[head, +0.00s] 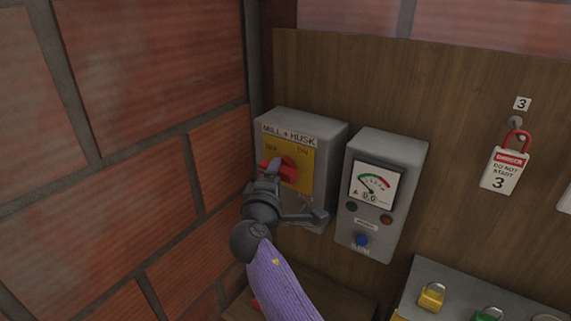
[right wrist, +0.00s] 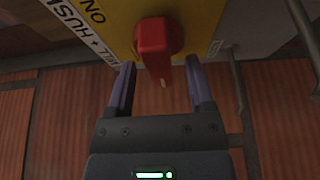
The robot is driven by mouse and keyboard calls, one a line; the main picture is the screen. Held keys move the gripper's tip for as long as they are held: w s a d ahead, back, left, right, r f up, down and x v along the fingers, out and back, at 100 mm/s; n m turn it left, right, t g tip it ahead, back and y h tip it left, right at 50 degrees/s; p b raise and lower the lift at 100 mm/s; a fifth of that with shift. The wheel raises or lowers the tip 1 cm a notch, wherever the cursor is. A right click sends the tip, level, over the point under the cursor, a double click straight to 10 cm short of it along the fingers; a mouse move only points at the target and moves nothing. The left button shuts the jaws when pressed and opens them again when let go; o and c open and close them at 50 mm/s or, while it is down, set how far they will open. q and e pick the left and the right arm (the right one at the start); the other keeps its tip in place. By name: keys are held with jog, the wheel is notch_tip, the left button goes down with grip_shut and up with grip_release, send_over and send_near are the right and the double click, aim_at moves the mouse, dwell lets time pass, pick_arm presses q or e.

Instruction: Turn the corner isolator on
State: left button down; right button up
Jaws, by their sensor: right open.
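The corner isolator is a grey box (head: 325,134) marked "MILL + HUSK", with a yellow plate (head: 306,170) lettered OFF and ON and a red rotary handle (head: 288,171). In the right wrist view the red handle (right wrist: 153,38) points down toward my gripper, between its fingers. My right gripper (right wrist: 160,85) is open, one finger on each side of the handle's end, with visible gaps. In the head view my right gripper (head: 272,172) partly covers the handle and the plate's left side. I cannot tell the handle's exact setting. My left gripper is not in view.
A grey meter box (head: 408,153) with a dial reading 0.0 and a blue button stands just right of the isolator. A brick wall (head: 150,70) closes the left. A red padlock with a danger tag (head: 503,171) hangs at right. Coloured padlocks (head: 431,296) sit lower right.

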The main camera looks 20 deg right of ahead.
jog(key=shift+w+d, duration=0.15)
jog(key=shift+w, duration=0.1)
jog(key=shift+s, duration=0.15)
jog(key=shift+c, duration=0.7)
grip_shut()
